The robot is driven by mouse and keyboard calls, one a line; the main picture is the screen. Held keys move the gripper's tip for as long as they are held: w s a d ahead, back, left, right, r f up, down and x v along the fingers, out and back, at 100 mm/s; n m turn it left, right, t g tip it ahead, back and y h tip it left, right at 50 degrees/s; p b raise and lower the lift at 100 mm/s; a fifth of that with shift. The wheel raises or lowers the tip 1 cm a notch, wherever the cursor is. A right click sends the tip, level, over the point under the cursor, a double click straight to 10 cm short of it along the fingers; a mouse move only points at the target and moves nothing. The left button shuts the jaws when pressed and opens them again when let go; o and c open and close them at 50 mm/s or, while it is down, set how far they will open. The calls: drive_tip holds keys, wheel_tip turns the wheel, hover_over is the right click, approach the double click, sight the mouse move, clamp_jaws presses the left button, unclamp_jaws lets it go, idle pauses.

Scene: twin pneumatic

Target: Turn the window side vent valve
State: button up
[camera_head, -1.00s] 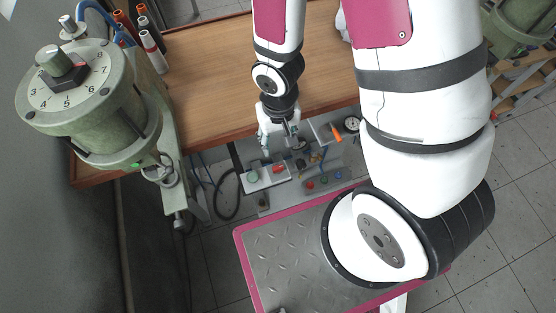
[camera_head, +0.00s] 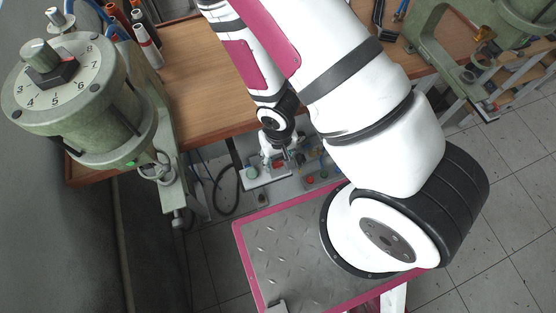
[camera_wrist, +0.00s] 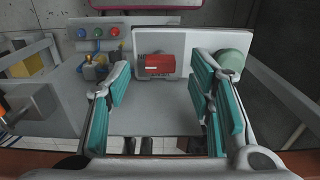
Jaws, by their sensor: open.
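In the head view a small red patch (camera_head: 280,167) shows at the same panel, partly covered by my gripper (camera_head: 278,154). In the wrist view my gripper (camera_wrist: 158,68) is open, its teal finger pads on either side of the handle. It looks short of the handle; I cannot tell if anything touches.
A pale green round button (camera_wrist: 233,60) stands right of the handle, close to the right finger. Blue, green and red buttons (camera_wrist: 97,32) and yellow fittings (camera_wrist: 95,70) lie left. A green press (camera_head: 90,100) stands at the left, beside the wooden bench (camera_head: 205,75).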

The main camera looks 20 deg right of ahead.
sight(278, 165)
drive_tip(key=shift+f, duration=1.45)
clamp_jaws()
